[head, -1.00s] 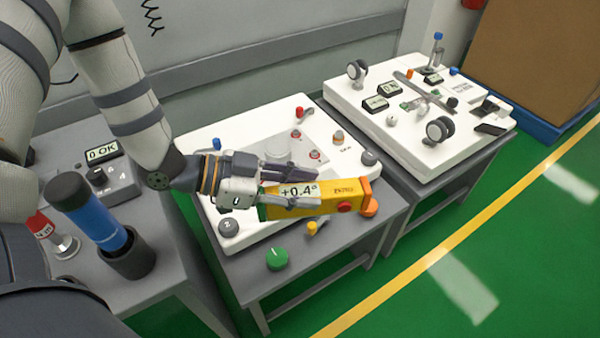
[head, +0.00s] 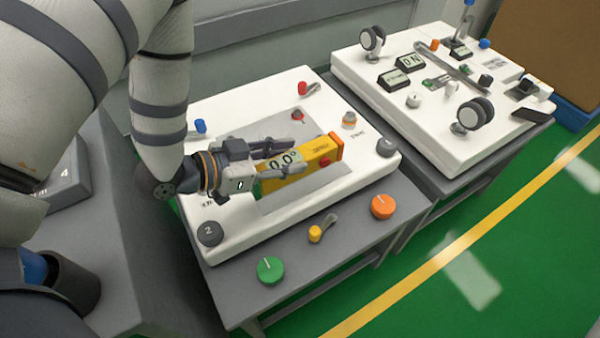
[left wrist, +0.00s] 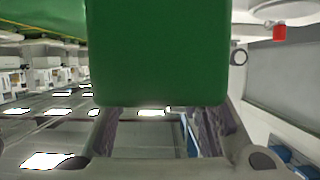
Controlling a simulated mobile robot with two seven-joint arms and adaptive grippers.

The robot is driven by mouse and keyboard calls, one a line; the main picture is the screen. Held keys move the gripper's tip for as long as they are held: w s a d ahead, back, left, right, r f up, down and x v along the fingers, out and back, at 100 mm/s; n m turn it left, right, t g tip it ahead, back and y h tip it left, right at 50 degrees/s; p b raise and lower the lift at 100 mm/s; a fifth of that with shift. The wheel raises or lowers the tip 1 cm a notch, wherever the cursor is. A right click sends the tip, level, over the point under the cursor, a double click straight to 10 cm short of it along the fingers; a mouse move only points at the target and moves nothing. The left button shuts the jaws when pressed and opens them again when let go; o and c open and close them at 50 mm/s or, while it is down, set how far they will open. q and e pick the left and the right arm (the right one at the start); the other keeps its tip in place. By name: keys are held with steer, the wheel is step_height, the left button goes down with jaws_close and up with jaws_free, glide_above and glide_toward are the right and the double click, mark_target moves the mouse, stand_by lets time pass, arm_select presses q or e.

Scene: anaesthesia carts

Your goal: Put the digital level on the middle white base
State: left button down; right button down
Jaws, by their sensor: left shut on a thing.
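The digital level (head: 323,150) is a yellow block with a red button and a display reading 0.0°. My left gripper (head: 305,157) is shut on it, with a finger along each side. The level lies over the grey plate (head: 270,203) of the middle white base (head: 265,103); I cannot tell whether it touches the plate. In the left wrist view a large green face (left wrist: 157,52) stands between the fingers (left wrist: 165,135); I cannot tell which part it is. My right gripper is not in view.
The base carries a blue knob (head: 200,126), red knob (head: 303,88), and dark corner knobs (head: 210,233). Green (head: 270,269), yellow (head: 315,234) and orange (head: 383,206) knobs sit on the table's front strip. Another white base (head: 430,125) with casters and displays stands right.

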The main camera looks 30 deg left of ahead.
arm_select(q)
steer(key=shift+w+d+f, duration=0.15)
steer(key=shift+w+f, duration=0.25)
steer(key=shift+f, duration=0.15)
steer(key=shift+w+d+f, duration=0.15)
steer(key=shift+w+f, duration=0.25)
steer(key=shift+f, duration=0.1)
steer(key=shift+w+d+f+b, duration=0.1)
steer(key=shift+f+b, duration=0.1)
steer(key=shift+f, duration=0.45)
steer(key=shift+w+a+f+b, duration=0.15)
steer(key=shift+f+b, duration=0.1)
steer(key=shift+f, duration=0.35)
steer(key=shift+w+d+f+b, duration=0.1)
steer(key=shift+d+f+b, duration=0.1)
steer(key=shift+f, duration=0.45)
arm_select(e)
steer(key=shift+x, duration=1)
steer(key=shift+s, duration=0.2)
arm_select(q)
steer(key=shift+f, duration=0.15)
steer(key=c, duration=1.1)
jaws_free()
